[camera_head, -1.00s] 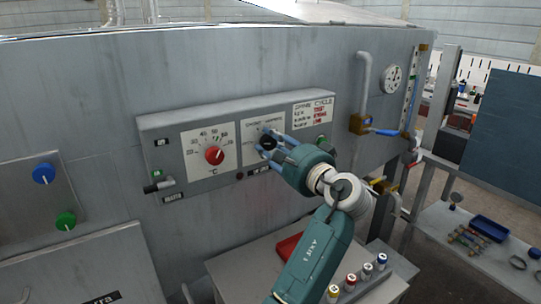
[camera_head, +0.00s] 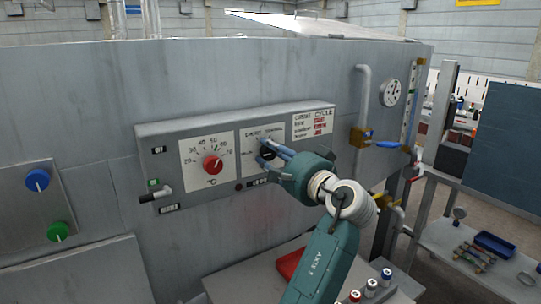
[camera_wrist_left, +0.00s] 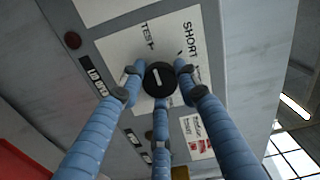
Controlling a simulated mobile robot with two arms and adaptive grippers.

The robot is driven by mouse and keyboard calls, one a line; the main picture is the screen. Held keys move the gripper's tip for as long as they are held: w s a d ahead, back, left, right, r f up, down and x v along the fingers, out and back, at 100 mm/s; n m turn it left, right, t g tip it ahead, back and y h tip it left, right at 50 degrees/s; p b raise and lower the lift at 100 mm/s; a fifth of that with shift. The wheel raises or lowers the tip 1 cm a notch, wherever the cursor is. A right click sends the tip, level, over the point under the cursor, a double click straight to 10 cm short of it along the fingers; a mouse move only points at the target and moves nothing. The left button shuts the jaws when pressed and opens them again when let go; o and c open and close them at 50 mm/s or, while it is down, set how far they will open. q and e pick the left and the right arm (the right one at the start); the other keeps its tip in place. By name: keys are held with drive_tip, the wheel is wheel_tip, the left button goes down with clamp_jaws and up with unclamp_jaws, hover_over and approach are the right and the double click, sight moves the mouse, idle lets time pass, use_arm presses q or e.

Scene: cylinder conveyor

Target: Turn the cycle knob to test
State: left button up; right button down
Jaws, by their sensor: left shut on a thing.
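The cycle knob is a small black round knob with a white pointer line (camera_wrist_left: 159,79). In the head view the knob (camera_head: 267,154) is on a white label plate on the grey control panel (camera_head: 160,131), partly hidden by fingers. My left gripper (camera_head: 268,153) has its blue fingers shut around the knob. In the left wrist view the gripper (camera_wrist_left: 159,84) also surrounds the knob, and the words TEST (camera_wrist_left: 148,35) and SHORT (camera_wrist_left: 190,40) show on its plate. The pointer's exact setting is hard to tell. My right gripper is not in view.
A red temperature knob (camera_head: 212,165) and a grey lever (camera_head: 155,194) are left of the cycle knob. Blue (camera_head: 37,180) and green (camera_head: 57,231) knobs are further left. Pipes, valves and a gauge (camera_head: 390,92) are right. Below are a red object (camera_head: 290,263) and several coloured-top cylinders (camera_head: 371,287).

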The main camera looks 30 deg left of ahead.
use_arm(q)
drive_tip(key=o, duration=1.1)
drive_tip(key=shift+f, duration=0.15)
drive_tip(key=shift+o, duration=0.2)
drive_tip(key=shift+r, duration=0.3)
wheel_tip(320, 180, up, 10)
drive_tip(key=shift+f, duration=0.25)
